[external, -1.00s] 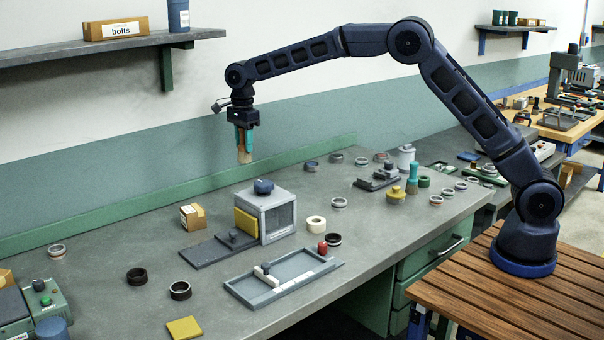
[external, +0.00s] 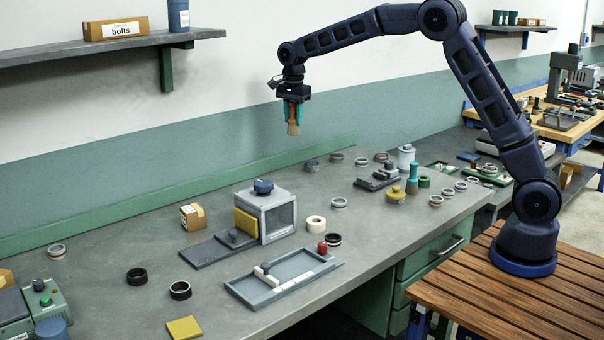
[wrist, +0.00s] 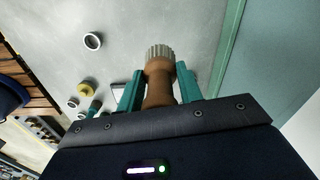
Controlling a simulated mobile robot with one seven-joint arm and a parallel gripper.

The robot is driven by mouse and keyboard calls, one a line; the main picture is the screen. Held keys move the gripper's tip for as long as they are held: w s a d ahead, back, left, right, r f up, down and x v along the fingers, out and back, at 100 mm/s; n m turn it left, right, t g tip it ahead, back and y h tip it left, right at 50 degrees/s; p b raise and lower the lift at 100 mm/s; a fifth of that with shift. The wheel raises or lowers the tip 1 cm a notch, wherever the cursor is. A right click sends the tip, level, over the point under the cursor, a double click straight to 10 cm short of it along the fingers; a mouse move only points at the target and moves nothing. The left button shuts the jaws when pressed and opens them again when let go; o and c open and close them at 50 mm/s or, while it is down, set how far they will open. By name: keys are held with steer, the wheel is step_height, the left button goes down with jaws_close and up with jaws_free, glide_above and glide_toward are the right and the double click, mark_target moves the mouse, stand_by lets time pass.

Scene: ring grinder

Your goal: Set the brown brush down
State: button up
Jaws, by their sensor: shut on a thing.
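The brown brush (external: 293,128) hangs bristles down from my gripper (external: 294,112), well above the grey bench and near the back wall. My gripper is shut on it, with teal fingers on both sides of the handle. In the wrist view the brush (wrist: 159,85) sits between the two fingers (wrist: 158,92), its pale bristle end pointing away from the gripper. The bench top (wrist: 150,25) shows beyond the bristles, apart from them.
A grey box with a blue knob (external: 265,212) stands mid-bench. Several rings, a yellow knobbed piece (external: 395,195) and a teal-handled brush (external: 413,178) stand to the right. A grey tray (external: 284,278) lies in front. The bench's back left (external: 120,225) is fairly clear.

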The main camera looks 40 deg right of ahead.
steer(key=shift+s+d, duration=0.1)
steer(key=shift+d, duration=0.5)
steer(key=shift+d+f, duration=0.15)
steer(key=shift+f, duration=0.2)
step_height(320, 180, down, 19)
steer(key=shift+f, duration=0.2)
steer(key=shift+f, duration=0.15)
steer(key=o, duration=1.1)
steer(key=shift+o, duration=0.2)
